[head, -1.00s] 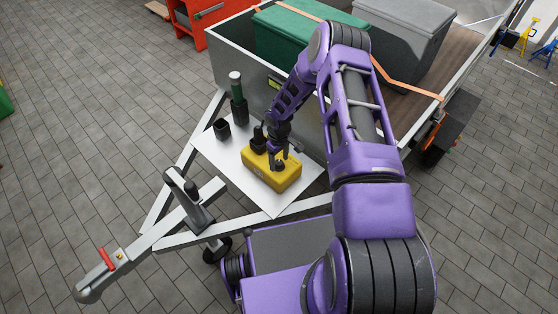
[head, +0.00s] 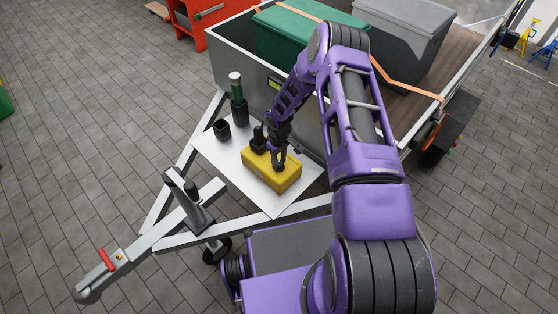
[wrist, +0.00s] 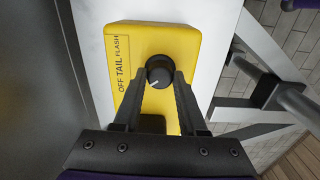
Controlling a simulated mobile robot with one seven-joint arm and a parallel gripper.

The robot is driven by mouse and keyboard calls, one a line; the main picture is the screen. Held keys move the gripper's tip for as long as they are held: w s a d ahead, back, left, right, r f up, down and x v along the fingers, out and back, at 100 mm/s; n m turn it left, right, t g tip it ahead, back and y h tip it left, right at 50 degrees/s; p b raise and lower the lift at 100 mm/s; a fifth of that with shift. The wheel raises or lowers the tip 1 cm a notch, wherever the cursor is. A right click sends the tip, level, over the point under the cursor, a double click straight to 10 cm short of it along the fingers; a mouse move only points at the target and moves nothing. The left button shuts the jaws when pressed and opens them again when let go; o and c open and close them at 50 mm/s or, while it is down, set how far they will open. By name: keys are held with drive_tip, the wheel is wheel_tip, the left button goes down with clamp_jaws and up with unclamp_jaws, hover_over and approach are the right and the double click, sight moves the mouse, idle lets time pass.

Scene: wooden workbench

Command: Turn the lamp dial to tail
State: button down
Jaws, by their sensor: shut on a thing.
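A yellow box (wrist: 192,50) sits on a white plate; it also shows in the head view (head: 265,178). Its label (wrist: 122,68) reads OFF, TAIL, FLASH from bottom to top in the wrist view, left of the dial. The round black dial (wrist: 160,70) bears a short white mark on its lower left part. I cannot tell exactly which word the mark points at. My gripper (wrist: 161,80) is shut on the dial, one finger on each side. In the head view my gripper (head: 279,166) hides the dial.
The white plate (head: 276,205) lies on the trailer's drawbar frame. The trailer wall (head: 232,75) rises behind.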

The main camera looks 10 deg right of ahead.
sight(279, 163)
drive_tip(key=m+b, duration=0.2)
drive_tip(key=m, duration=0.1)
drive_tip(key=shift+f+m+b, duration=0.1)
drive_tip(key=shift+m+b, duration=0.2)
drive_tip(key=shift+m, duration=0.1)
drive_tip(key=shift+m+b, duration=0.3)
drive_tip(key=shift+m, duration=1.5)
drive_tip(key=shift+c, duration=2.3)
unclamp_jaws()
wheel_tip(279, 163, up, 18)
drive_tip(key=p, duration=0.2)
drive_tip(key=shift+f+p, duration=0.2)
drive_tip(key=shift+p, duration=0.1)
